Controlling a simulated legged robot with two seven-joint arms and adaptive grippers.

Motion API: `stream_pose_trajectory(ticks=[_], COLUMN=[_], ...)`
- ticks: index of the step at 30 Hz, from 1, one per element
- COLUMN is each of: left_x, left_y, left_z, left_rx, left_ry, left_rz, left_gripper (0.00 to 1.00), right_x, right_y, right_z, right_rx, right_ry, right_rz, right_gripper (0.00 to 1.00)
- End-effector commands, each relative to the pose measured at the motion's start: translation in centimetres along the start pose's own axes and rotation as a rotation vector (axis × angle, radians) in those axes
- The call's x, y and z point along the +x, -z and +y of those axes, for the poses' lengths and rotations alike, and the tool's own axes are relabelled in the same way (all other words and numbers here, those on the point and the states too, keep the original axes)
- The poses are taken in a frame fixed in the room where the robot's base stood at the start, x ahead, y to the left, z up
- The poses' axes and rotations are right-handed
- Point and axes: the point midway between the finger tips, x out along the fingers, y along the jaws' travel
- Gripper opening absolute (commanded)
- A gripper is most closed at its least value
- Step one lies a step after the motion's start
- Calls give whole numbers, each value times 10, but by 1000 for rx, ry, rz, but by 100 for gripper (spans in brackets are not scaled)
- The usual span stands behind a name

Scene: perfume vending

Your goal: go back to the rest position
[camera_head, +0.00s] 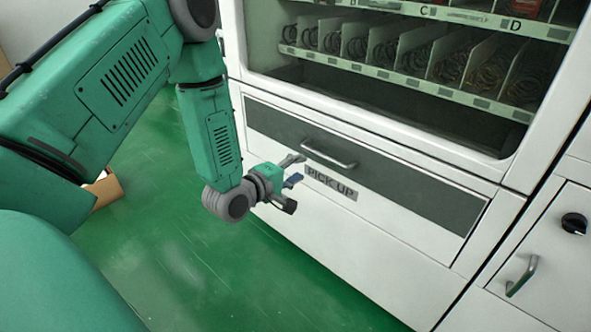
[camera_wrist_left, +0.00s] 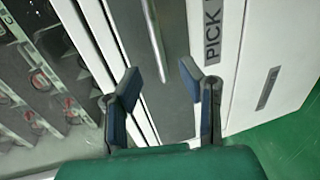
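The white vending machine (camera_head: 375,259) fills the right side of the head view. Its pick-up drawer has a dark front panel (camera_head: 400,172) with a metal handle (camera_head: 328,157), which also shows in the left wrist view (camera_wrist_left: 154,40). A "PICK UP" label (camera_head: 331,184) sits below the handle. My left gripper (camera_head: 296,172) is in front of the drawer, near the left of the handle and label. In the left wrist view its fingers (camera_wrist_left: 163,80) are spread apart with nothing between them, and the handle lies beyond them. My right gripper is not in view.
Shelves with wire coils (camera_head: 400,52) stand behind the machine's window. A side door with a black knob (camera_head: 574,223) and a handle (camera_head: 522,276) is at the right. A cardboard box (camera_head: 104,189) is on the green floor (camera_head: 190,270), partly behind my arm. The floor left of the machine is largely clear.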

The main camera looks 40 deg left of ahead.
Motion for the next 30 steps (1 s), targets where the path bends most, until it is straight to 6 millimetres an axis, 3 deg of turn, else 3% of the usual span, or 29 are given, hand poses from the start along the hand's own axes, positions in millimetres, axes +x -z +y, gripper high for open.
stream_pose_trajectory(ticks=[21, 23, 26, 30], left_x=[-9, -11, -24, -72], left_y=[-2, -9, -31, -71], left_z=[-4, -15, -52, -130], left_rx=[15, 59, 219, 573], left_ry=[16, 57, 200, 499], left_rz=[-3, -12, -51, -209], left_gripper=[34, 34, 34, 34], right_x=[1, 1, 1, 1], right_y=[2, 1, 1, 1], right_z=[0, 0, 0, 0], right_rx=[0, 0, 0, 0], right_ry=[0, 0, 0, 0], right_rz=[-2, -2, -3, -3], right_gripper=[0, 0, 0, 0])
